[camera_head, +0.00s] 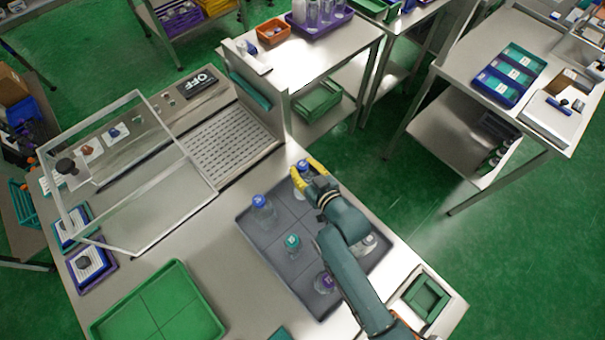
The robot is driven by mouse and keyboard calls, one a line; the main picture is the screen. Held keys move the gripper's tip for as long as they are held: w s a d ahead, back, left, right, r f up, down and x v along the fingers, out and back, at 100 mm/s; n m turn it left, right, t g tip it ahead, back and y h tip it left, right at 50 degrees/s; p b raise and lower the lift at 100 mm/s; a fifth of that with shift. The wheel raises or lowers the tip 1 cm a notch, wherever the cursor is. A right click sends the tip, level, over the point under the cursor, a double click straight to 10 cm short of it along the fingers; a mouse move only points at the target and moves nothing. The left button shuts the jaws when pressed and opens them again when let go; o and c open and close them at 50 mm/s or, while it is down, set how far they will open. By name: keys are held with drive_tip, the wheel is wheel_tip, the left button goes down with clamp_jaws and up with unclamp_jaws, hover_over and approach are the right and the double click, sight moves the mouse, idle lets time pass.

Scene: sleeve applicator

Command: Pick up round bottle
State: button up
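A grey divided tray (268,262) on the steel table holds several clear bottles. One with a blue cap (261,204) stands at the left, a small one with a teal cap (292,242) near the middle, and one with a purple cap (325,283) at the front. A pale-topped bottle (369,241) is partly hidden by my arm. Which bottle is the round one is too small to tell.
An empty green tray (160,308) lies at the front left. A clear-panelled machine (150,190) with a perforated plate (230,141) stands behind. A green square frame (427,298) sits at the table's right end. Other tables stand beyond the green floor.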

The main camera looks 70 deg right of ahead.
clamp_jaws()
wheel_tip(320, 180, up, 10)
drive_tip(key=shift+r+p, duration=0.1)
drive_tip(key=shift+p, duration=0.6)
